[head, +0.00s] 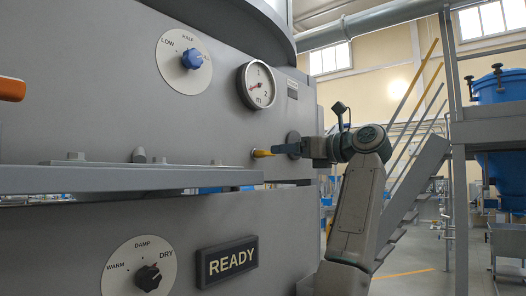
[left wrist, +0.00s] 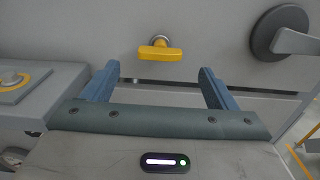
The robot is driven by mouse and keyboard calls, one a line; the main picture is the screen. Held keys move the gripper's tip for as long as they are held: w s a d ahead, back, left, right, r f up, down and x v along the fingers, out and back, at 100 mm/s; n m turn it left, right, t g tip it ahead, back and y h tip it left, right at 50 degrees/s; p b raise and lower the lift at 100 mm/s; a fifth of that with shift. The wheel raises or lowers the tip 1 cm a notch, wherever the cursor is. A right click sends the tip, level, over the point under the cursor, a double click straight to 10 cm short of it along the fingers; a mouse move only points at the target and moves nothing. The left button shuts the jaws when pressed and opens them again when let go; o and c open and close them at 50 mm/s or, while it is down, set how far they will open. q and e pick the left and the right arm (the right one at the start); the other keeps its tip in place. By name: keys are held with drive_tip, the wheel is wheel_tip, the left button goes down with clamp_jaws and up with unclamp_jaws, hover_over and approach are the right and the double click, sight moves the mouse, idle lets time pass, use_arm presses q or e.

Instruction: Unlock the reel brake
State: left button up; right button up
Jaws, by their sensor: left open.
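A yellow T-shaped handle (head: 262,153) sticks out of the grey machine wall. In the left wrist view the yellow handle (left wrist: 160,52) has its crossbar about level. My left gripper (head: 280,149) is close to it, on its right in the head view. In the left wrist view the blue-grey fingers of my left gripper (left wrist: 158,70) are wide apart and empty, with the handle ahead between them, apart from both. A grey round disc (head: 293,138) with a lever (left wrist: 296,41) sits to the right of the handle. No label names the brake. My right gripper is not in view.
A grey ledge (head: 140,178) juts out left of the handle. Above are a blue selector knob (head: 191,59) and a gauge (head: 257,85). Below are a black dial knob (head: 148,277) and a READY sign (head: 228,261). An orange handle (head: 12,89) is at far left.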

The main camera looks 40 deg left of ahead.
sight(267, 152)
use_arm(q)
drive_tip(key=a+p, duration=0.1)
drive_tip(key=a, duration=0.4)
drive_tip(key=a+p, duration=0.1)
drive_tip(key=a, duration=0.2)
drive_tip(key=shift+w+a+p, duration=0.2)
drive_tip(key=shift+w+p, duration=0.1)
drive_tip(key=shift+w, duration=0.05)
drive_tip(key=shift+d, duration=0.15)
drive_tip(key=c, duration=1)
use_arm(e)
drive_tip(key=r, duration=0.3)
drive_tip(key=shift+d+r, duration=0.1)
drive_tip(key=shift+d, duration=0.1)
